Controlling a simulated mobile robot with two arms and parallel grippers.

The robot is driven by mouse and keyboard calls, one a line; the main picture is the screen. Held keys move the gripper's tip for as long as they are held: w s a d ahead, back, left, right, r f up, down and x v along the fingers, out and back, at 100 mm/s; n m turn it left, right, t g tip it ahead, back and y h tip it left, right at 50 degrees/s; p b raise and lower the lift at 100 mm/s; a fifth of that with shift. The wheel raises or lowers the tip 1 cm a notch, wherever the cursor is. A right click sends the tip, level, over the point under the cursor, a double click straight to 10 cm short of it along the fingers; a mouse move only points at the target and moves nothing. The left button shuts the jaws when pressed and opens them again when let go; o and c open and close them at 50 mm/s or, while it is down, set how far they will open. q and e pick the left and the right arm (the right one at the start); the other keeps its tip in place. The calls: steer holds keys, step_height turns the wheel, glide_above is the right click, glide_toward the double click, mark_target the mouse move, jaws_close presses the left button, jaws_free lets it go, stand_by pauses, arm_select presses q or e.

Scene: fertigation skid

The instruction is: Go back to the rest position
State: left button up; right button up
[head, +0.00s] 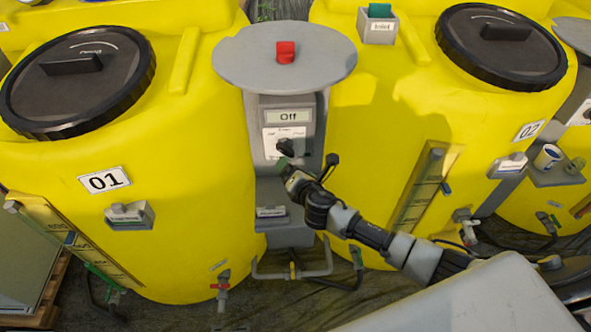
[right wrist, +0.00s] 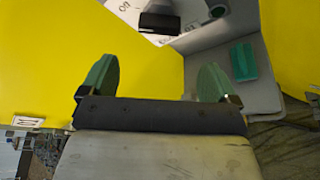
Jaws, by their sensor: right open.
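My right arm reaches in from the lower right in the head view. Its gripper (head: 291,174) is just below the black knob (head: 286,148) on the grey control post (head: 268,180). In the right wrist view its two green fingers (right wrist: 155,78) stand wide apart with nothing between them. The dark knob (right wrist: 160,22) shows beyond the fingertips, apart from them, on a white plate. The display (head: 288,116) above the knob reads "Off". My left gripper is not in view.
Yellow tank 01 (head: 190,200) and another yellow tank (head: 375,130) flank the post. A round grey top (head: 240,60) with a red button (head: 286,52) overhangs the knob. A grey holder with a green piece (right wrist: 243,60) lies right of the fingers. Pipes and a red-handled valve (head: 222,285) are low down.

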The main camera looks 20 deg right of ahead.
steer(key=s+d+f+m+g+b, duration=0.2)
steer(key=s+f+m, duration=0.3)
steer(key=f, duration=0.6)
steer(key=s+d+f+m+g+b, duration=0.1)
steer(key=s+f+m+g+b, duration=0.15)
steer(key=s+f, duration=0.6)
steer(key=s+d+f+m+g+b, duration=0.1)
steer(key=s+d+f+m+g, duration=0.25)
steer(key=f, duration=0.85)
steer(key=s+a+f+m+g+b, duration=0.1)
steer(key=s+f+m, duration=0.3)
steer(key=s, duration=0.7)
steer(key=s+a+f+m+g+b, duration=0.1)
steer(key=s+f+m, duration=0.4)
steer(key=s, duration=0.6)
steer(key=s+f+m+g+b, duration=0.2)
steer(key=s+f, duration=0.6)
steer(key=s, duration=0.4)
steer(key=shift+a+f+m+g+b, duration=0.4)
steer(key=shift+m+g, duration=0.5)
steer(key=shift+m, duration=0.3)
